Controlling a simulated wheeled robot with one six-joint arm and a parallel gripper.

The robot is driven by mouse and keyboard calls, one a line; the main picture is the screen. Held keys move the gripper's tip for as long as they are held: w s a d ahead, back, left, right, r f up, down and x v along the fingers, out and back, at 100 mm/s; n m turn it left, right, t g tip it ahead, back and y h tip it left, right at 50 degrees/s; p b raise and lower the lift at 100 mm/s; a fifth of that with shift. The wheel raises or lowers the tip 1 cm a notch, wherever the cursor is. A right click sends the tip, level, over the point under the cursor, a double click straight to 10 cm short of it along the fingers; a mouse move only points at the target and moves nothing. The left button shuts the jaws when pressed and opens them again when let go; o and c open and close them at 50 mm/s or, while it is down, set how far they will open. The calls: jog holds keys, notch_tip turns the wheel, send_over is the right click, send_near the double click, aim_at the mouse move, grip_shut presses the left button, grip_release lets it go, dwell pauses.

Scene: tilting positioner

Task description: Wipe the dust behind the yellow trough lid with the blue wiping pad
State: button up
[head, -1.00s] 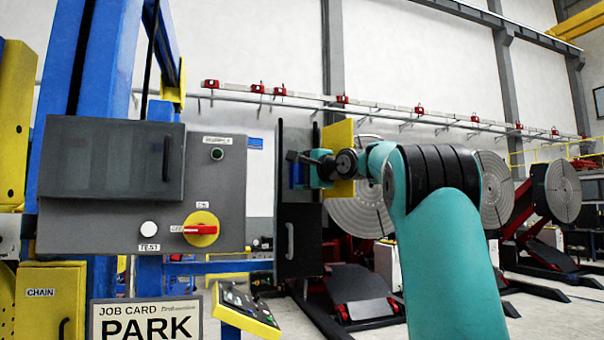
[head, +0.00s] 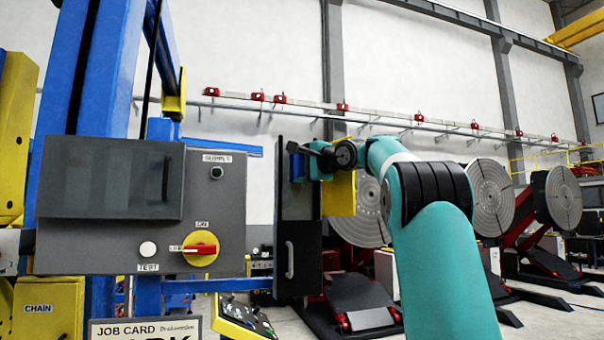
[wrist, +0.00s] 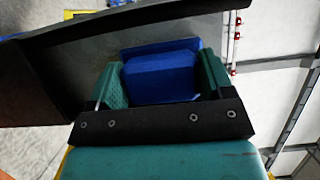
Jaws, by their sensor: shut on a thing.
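My gripper (head: 304,165) is shut on the blue wiping pad (wrist: 160,78), which sits between the teal fingers in the wrist view. In the head view a part of the pad shows as a blue patch at the tall dark housing (head: 297,215). The yellow trough lid (head: 341,195) stands upright to the right of this housing, partly hidden by my arm. In the wrist view the pad is in front of a mottled grey surface (wrist: 88,62) with a dark rim. Contact between pad and surface cannot be told, and dust is not clearly distinguishable.
A grey control box (head: 110,215) with a red and yellow switch (head: 201,249) is on the left, on a blue post. Its open room to the housing is narrow. Round grey positioner plates (head: 490,195) stand further back on the right.

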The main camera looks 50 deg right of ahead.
jog(key=shift+r, duration=1.05)
jog(key=shift+f+b, duration=3.1)
jog(key=shift+f, duration=0.8)
jog(key=shift+f+b, duration=1.3)
jog(key=shift+f, duration=0.5)
jog(key=shift+s+a+f+b, duration=0.1)
jog(key=shift+s+a+b, duration=0.05)
jog(key=shift+s+b, duration=0.25)
jog(key=shift+s+a+b, duration=0.4)
jog(key=shift+s+a, duration=0.3)
jog(key=shift+s, duration=0.35)
jog(key=shift+s+a+b, duration=0.35)
jog(key=shift+s+a, duration=0.35)
jog(key=shift+s, duration=0.35)
jog(key=shift+s, duration=0.1)
